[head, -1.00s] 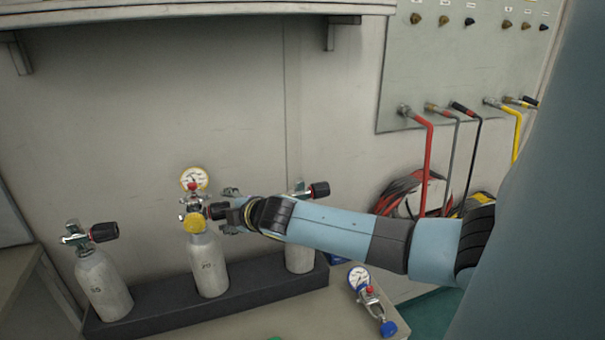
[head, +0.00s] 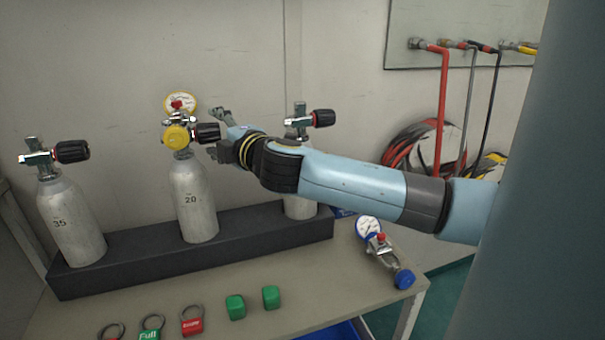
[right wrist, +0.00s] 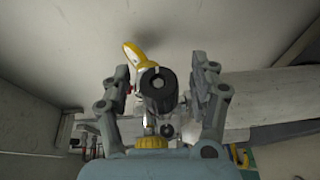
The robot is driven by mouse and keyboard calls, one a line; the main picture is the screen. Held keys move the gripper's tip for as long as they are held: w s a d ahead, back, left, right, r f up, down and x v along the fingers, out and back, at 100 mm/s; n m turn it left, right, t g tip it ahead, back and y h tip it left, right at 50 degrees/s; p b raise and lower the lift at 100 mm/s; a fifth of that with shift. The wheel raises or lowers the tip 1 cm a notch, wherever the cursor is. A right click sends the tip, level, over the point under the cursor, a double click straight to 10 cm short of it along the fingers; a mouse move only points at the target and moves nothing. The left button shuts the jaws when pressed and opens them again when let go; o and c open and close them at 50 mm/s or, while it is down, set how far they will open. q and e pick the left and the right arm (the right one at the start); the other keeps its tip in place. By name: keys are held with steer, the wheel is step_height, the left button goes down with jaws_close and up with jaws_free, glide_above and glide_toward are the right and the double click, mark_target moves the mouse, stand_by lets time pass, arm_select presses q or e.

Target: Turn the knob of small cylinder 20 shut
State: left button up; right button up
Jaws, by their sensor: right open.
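Small cylinder 20 (head: 193,200) stands upright in the black rack, the middle one of three. Its black knob (head: 207,132) points right, and a regulator with a yellow cap (head: 176,137) and a yellow-rimmed gauge (head: 181,103) is fitted on its valve. My right gripper (head: 217,132) is open just right of the knob. In the right wrist view the knob (right wrist: 158,90) lies between the open fingers, with gaps showing on both sides. My left gripper is not in view.
Cylinder 35 (head: 72,220) stands at the left of the rack (head: 120,270); another cylinder (head: 300,206) is partly behind my arm. A blue-capped regulator (head: 380,250) lies on the bench at right. Tags (head: 191,322) and green blocks (head: 235,306) lie in front.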

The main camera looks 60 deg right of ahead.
steer(key=p+v, duration=0.1)
steer(key=v, duration=1)
steer(key=s+a+f+m+g, duration=0.1)
steer(key=s+f+m+g, duration=0.2)
steer(key=f, duration=0.4)
steer(key=s+a+f+m+g+y, duration=0.1)
steer(key=s+a+f+m+g, duration=0.1)
steer(key=s+f+m+g, duration=0.2)
steer(key=s+a+f+m+g, duration=0.2)
steer(key=s+f+m+g, duration=0.2)
steer(key=s+f, duration=0.3)
step_height(320, 180, down, 3)
steer(key=shift+s+r+y+b, duration=0.1)
steer(key=shift+s+y+b, duration=0.05)
steer(key=shift+y+b, duration=0.15)
